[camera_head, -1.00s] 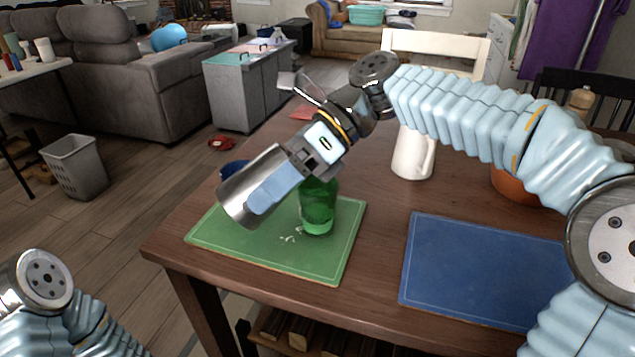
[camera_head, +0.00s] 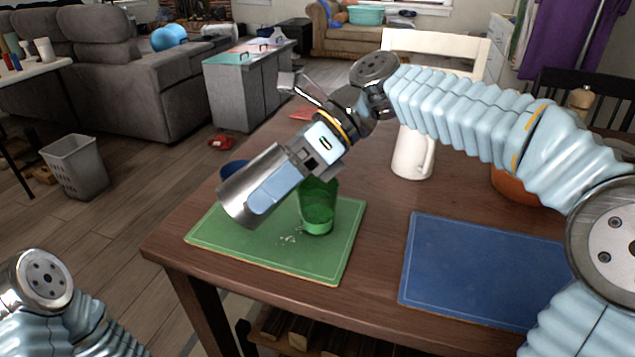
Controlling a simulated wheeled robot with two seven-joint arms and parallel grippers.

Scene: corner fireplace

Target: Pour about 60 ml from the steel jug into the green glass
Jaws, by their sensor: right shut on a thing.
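The steel jug (camera_head: 240,197) is a shiny cylinder, tilted well over, with one end low to the left above the green mat (camera_head: 215,240). My right gripper (camera_head: 274,190) is shut on it, and its pale blue finger covers part of the jug's side. The green glass (camera_head: 317,212) stands upright on the mat, just right of and partly behind the gripper. The gripper hides the glass's upper left side. I see no stream, and cannot tell the liquid level in the glass. My left arm shows at the lower left; its gripper is out of view.
A blue mat (camera_head: 475,270) lies bare to the right. A white pitcher (camera_head: 410,155) and an orange-brown pot (camera_head: 515,188) stand behind it. A blue object (camera_head: 232,168) is partly hidden behind the jug. Small white marks (camera_head: 290,239) show on the green mat.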

